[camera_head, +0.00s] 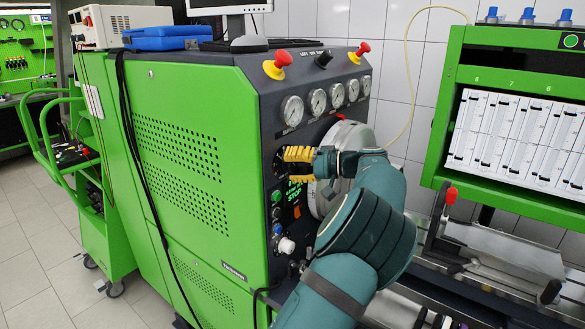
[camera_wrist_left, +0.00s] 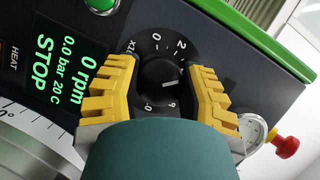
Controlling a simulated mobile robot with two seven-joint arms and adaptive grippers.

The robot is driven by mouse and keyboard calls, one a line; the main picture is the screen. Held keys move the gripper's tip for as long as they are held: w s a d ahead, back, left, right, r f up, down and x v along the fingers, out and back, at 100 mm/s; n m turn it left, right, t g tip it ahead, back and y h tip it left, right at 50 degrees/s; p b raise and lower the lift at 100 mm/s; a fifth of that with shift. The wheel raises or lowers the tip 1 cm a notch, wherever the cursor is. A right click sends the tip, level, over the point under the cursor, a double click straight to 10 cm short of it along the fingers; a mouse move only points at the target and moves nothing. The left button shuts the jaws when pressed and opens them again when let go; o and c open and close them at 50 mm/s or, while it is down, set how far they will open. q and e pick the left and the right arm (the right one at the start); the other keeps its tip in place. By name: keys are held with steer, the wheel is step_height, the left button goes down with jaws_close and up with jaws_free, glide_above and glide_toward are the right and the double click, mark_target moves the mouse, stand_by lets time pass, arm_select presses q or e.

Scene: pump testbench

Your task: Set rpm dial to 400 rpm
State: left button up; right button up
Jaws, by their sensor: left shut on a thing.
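The rpm dial (camera_wrist_left: 160,78) is a round black knob on the dark panel, with printed numbers around it and a white pointer mark. In the wrist view the pointer points right toward one finger, between the printed 2 and 6; the scale there is covered. My left gripper (camera_wrist_left: 163,82) is shut on the dial with yellow ribbed fingers on opposite sides. In the head view my left gripper (camera_head: 297,166) is at the panel and hides the dial. The display (camera_wrist_left: 62,68) reads 0 rpm, 0.0 bar, 20 C, STOP. My right gripper is not in view.
Several pressure gauges (camera_head: 317,101) and red mushroom buttons (camera_head: 278,65) sit above. Lit buttons (camera_head: 277,212) and a white knob (camera_head: 286,245) lie below. A large round dial face (camera_head: 346,135) is behind my arm. A green rack (camera_head: 443,130) stands right.

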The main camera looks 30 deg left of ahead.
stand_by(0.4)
arm_select(q)
steer(key=o, duration=1.2)
steer(key=shift+a, duration=0.15)
steer(key=v, duration=1.2)
